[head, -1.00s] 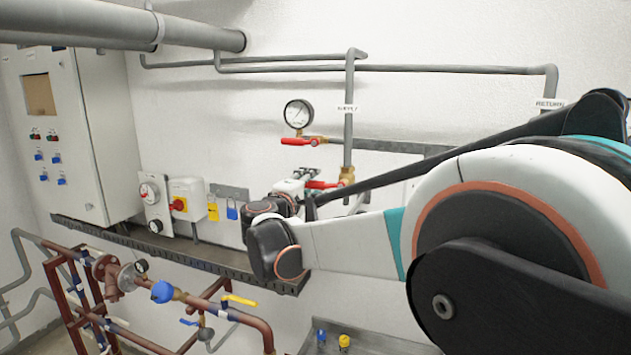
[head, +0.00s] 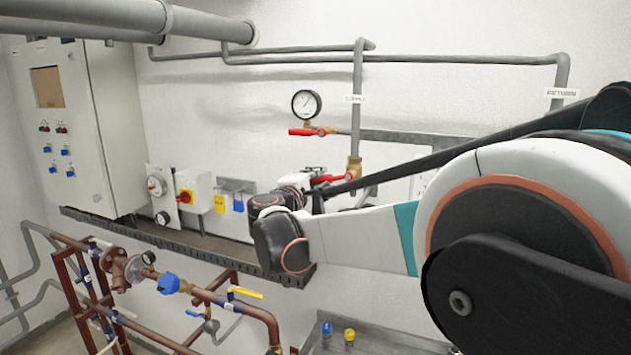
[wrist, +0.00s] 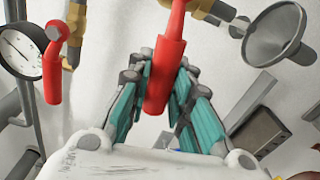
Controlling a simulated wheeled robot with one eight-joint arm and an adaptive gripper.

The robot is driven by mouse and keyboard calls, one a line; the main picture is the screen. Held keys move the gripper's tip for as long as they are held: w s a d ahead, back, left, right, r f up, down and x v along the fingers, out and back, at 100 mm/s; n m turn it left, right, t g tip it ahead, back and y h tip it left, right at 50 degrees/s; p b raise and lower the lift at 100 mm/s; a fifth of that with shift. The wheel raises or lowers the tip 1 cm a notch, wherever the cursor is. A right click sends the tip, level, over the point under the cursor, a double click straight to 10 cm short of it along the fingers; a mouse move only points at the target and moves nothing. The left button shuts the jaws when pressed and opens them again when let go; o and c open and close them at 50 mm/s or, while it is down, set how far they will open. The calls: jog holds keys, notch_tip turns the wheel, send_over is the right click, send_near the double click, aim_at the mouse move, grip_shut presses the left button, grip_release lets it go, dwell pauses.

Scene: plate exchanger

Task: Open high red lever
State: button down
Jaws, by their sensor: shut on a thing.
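Two red levers show on the wall pipework. The upper red lever (head: 307,132) sits just below the round gauge and points left; in the wrist view it hangs at the left (wrist: 53,78), apart from my gripper. The lower red lever (head: 330,178) is at the brass valve on the supply pipe. In the wrist view this lever (wrist: 166,72) runs down between the teal-padded fingers of my gripper (wrist: 160,78), which is shut on it. In the head view my gripper (head: 313,178) is small and partly hidden by the wrist.
The gauge (head: 306,104) is close above the levers. A metal funnel-shaped part (wrist: 275,35) is at the right in the wrist view. A grey wall tray (head: 190,243), switch boxes (head: 193,190) and a cabinet (head: 105,130) are at the left. Red-brown pipes (head: 240,308) run below.

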jog(key=s+d+f+n+b, duration=0.1)
jog(key=d+f+n+b, duration=0.3)
jog(key=n, duration=0.8)
jog(key=shift+s+d+f+b, duration=0.35)
jog(key=shift+f+b, duration=1)
jog(key=shift+b, duration=0.9)
jog(key=c, duration=1.4)
grip_release()
jog(key=shift+c, duration=0.2)
jog(key=shift+r, duration=0.1)
